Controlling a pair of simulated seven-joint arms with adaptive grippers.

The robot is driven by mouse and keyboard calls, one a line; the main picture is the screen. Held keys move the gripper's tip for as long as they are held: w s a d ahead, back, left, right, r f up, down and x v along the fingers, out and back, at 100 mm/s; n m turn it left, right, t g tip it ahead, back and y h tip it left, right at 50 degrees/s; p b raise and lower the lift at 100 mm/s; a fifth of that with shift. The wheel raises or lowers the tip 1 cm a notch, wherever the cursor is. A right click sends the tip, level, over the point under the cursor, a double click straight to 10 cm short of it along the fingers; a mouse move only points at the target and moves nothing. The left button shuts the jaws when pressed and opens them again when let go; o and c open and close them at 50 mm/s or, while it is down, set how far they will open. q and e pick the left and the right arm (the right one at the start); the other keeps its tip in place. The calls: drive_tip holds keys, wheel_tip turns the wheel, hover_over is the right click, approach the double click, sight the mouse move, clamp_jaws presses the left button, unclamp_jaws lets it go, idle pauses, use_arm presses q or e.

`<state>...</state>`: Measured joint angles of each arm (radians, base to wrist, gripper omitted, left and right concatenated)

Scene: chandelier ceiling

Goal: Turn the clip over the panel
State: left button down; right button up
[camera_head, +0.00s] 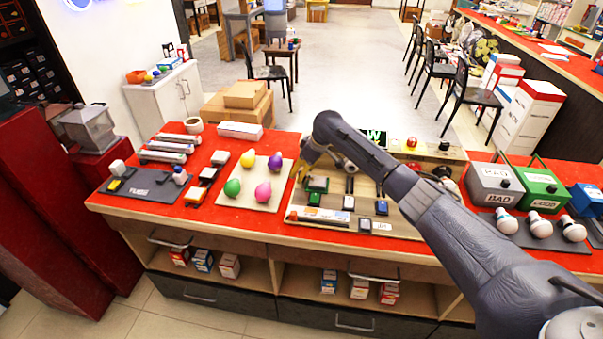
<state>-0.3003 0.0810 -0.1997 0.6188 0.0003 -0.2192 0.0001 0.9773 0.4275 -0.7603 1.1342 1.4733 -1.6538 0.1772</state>
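A beige panel (335,187) lies on the red counter, partly covered by my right arm. It carries a green block (315,190), a black lever piece (349,193), a blue piece (381,207) and a dark piece with a pale label (365,225). My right arm comes in from the lower right, and its gripper (312,168) is at the panel's back left corner. A small yellow-brown part (299,172) shows beside it; I cannot tell whether this is the clip. The fingers are too small and covered to read. My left gripper is not in view.
Left of the panel is a board (245,198) with several coloured bulbs, then a dark fuse tray (140,190). On the right stand a grey "BAD" box (493,187) and a green box (540,190), with white bulbs in front. A small screen (374,137) stands behind the panel.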

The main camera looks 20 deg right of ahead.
drive_tip(key=v, duration=1)
drive_tip(key=shift+r, duration=0.35)
drive_tip(key=shift+s, duration=0.1)
